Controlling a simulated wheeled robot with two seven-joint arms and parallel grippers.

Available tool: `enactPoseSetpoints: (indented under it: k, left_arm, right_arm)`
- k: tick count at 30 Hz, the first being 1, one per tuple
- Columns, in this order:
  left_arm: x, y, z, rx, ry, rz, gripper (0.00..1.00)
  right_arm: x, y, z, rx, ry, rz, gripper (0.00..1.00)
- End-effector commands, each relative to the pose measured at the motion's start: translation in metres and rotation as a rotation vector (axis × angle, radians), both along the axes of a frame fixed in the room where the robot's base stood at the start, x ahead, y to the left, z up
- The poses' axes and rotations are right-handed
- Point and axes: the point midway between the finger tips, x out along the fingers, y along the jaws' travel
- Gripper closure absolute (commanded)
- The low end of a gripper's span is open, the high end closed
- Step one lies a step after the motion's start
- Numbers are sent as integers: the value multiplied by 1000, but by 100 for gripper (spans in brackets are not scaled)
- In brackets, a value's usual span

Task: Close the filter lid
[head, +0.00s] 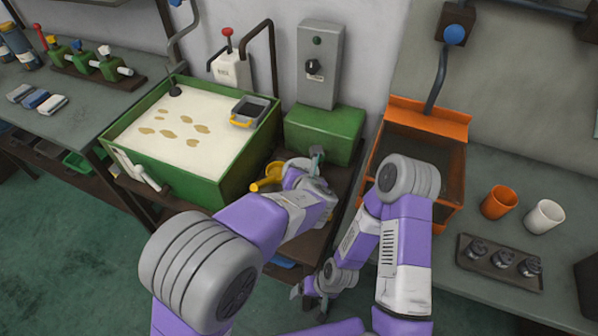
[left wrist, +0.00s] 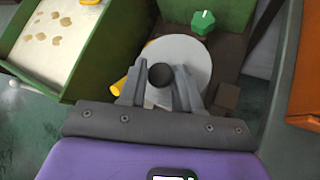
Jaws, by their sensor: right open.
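The filter lid (left wrist: 195,56) is a pale round disc with a black knob (left wrist: 161,75) in its middle, seen in the left wrist view. My left gripper (left wrist: 160,88) has one finger on each side of the knob, close to it; whether they press on it I cannot tell. The fingers hide the lid's lower part. In the head view my left wrist covers most of this spot, beside a yellow pipe (head: 268,181). My right gripper (head: 309,295) is open and empty, low in front of the bench and away from the lid.
A green tank (head: 203,190) of pale liquid stands left of the lid. A green box (head: 325,133) and a grey switch box (head: 320,62) are behind it. An orange-rimmed bin (head: 428,118) is to the right. A green knob (left wrist: 203,22) is just beyond the lid.

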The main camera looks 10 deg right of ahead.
Motion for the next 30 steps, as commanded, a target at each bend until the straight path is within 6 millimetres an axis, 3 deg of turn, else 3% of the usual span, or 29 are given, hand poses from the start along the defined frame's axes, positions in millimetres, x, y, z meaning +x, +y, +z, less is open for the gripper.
enactPoseSetpoints:
  k: [5,19,30]
  left_arm:
    - [-7,-2,-3,2,13,-9,59]
    - [-60,2,39,-1,2,-2,59]
    - [-64,3,41,0,1,-1,59]
  right_arm:
    - [0,0,1,0,0,0,10]
    - [0,0,19,0,0,0,10]
    - [0,0,19,0,0,0,10]
